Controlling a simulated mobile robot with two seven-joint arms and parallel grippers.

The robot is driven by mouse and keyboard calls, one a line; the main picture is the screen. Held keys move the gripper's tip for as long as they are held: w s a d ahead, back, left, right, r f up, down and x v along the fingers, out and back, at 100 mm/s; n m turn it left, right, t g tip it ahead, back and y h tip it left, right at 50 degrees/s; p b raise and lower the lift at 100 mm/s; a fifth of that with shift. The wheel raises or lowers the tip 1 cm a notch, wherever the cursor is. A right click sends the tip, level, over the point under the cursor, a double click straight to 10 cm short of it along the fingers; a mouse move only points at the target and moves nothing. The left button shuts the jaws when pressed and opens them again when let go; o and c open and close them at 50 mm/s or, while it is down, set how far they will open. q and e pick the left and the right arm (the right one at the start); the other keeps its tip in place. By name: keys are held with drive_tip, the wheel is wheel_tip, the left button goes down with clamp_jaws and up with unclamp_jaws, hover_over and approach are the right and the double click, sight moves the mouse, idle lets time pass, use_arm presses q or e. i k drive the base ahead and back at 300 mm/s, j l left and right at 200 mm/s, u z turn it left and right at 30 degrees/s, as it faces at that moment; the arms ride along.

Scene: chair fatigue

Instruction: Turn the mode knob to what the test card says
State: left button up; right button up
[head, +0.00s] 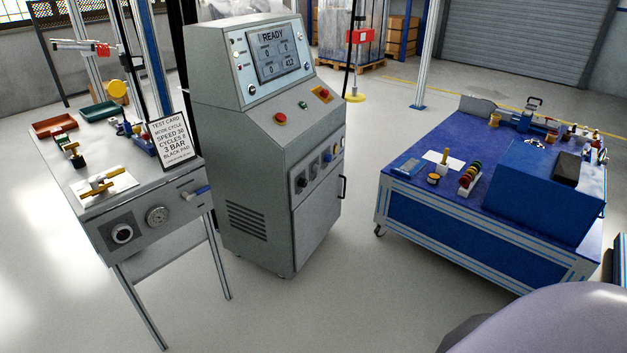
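The test card (173,138) stands upright at the table corner beside the grey control cabinet (255,190). It reads "MODE CYCLE", "SPEED 30", a cycles line that looks like 8, "3 BAR" and "BLACK PAD"; its smallest line is unreadable. The cabinet's screen (279,56) shows "READY" above several number boxes. On the cabinet's lower front is a dark control strip (320,168) with several small controls, including a dark knob (301,183) at its left end. Their labels and pointer settings are too small to read, so I cannot tell which is the mode knob. Neither gripper is in view.
A red button (280,118) sits on the cabinet's sloping panel. A blue workbench (470,225) stands right. Floor between is clear.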

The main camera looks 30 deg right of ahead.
sight(303, 182)
drive_tip(key=i+l, duration=0.2)
drive_tip(key=l, duration=0.35)
drive_tip(key=i+l, duration=0.2)
drive_tip(key=l, duration=0.4)
drive_tip(key=i+l, duration=0.2)
drive_tip(key=l, duration=0.35)
drive_tip(key=i+l, duration=0.25)
drive_tip(key=l, duration=0.3)
drive_tip(key=i+l, duration=0.2)
drive_tip(key=l, duration=0.35)
drive_tip(key=i+l, duration=0.2)
drive_tip(key=l, duration=0.4)
drive_tip(key=i+l, duration=0.2)
drive_tip(key=l, duration=0.35)
drive_tip(key=i+l, duration=0.2)
drive_tip(key=l, duration=0.35)
